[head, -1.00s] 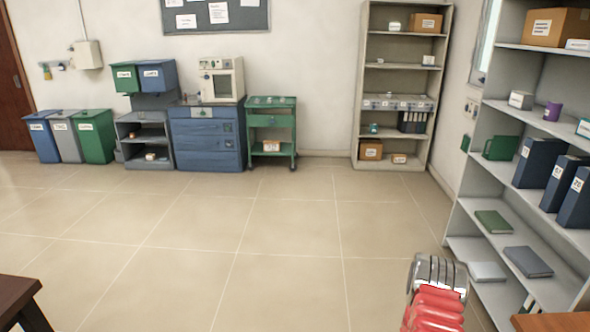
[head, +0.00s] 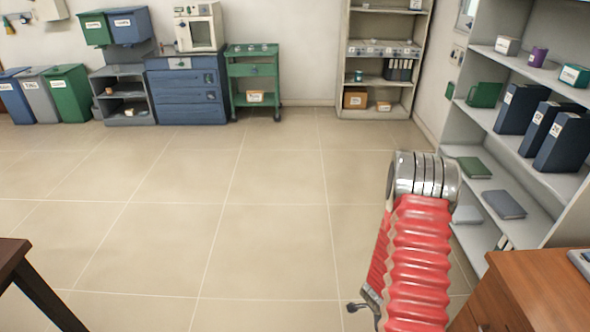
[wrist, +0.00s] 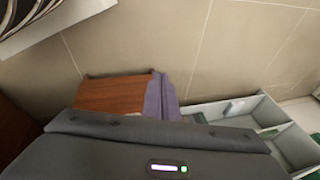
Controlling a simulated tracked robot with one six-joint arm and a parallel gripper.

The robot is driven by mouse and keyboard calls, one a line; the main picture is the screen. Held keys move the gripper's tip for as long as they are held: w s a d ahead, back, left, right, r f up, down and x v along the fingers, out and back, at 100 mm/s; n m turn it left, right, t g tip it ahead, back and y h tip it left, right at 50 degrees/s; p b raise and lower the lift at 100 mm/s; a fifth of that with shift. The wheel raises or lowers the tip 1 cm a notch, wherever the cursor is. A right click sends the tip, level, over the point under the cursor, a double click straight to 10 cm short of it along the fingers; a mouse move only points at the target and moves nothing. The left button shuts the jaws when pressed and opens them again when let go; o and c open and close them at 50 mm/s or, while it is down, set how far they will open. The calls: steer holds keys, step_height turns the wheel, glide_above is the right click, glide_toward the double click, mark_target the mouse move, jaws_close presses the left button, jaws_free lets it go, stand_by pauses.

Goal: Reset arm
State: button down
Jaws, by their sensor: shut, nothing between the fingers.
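My arm (head: 420,250) shows in the head view at the lower right, with red ribbed sleeving and a ringed metal joint at its top. It stands in front of the floor, left of the right-hand shelf and wooden desk. My gripper's fingers cannot be made out in either view. A dark grey housing with a small lit indicator fills the bottom of the wrist view.
A wooden desk (head: 545,300) is close at the right, below a grey shelf (head: 560,185) with binders. A dark table (head: 15,262) is at the left edge. The tiled floor (head: 230,220) between is clear. A blue cabinet (head: 187,92) and green trolley (head: 233,68) stand at the back wall.

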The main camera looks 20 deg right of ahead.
steer(key=w+a+r+n+y, duration=0.2)
steer(key=a+r+n, duration=0.4)
steer(key=a+r, duration=0.3)
steer(key=w+a+r+n+y, duration=0.25)
steer(key=a+r+n, duration=0.4)
steer(key=r, duration=0.35)
steer(key=s+a+r+n+t, duration=0.1)
steer(key=s+a+r+n, duration=0.2)
steer(key=r, duration=0.7)
steer(key=s+a+r+n+t, duration=0.2)
steer(key=s+a+r+n, duration=0.2)
steer(key=r, duration=0.6)
steer(key=s+a+r+n+t, duration=0.1)
steer(key=s+a+r+n, duration=0.3)
steer(key=a+r, duration=0.3)
step_height(320, 180, up, 3)
steer(key=shift+s+a+f, duration=0.1)
steer(key=shift+s+a, duration=0.1)
steer(key=shift+a, duration=0.05)
steer(key=shift+h, duration=0.25)
steer(key=shift+d, duration=0.15)
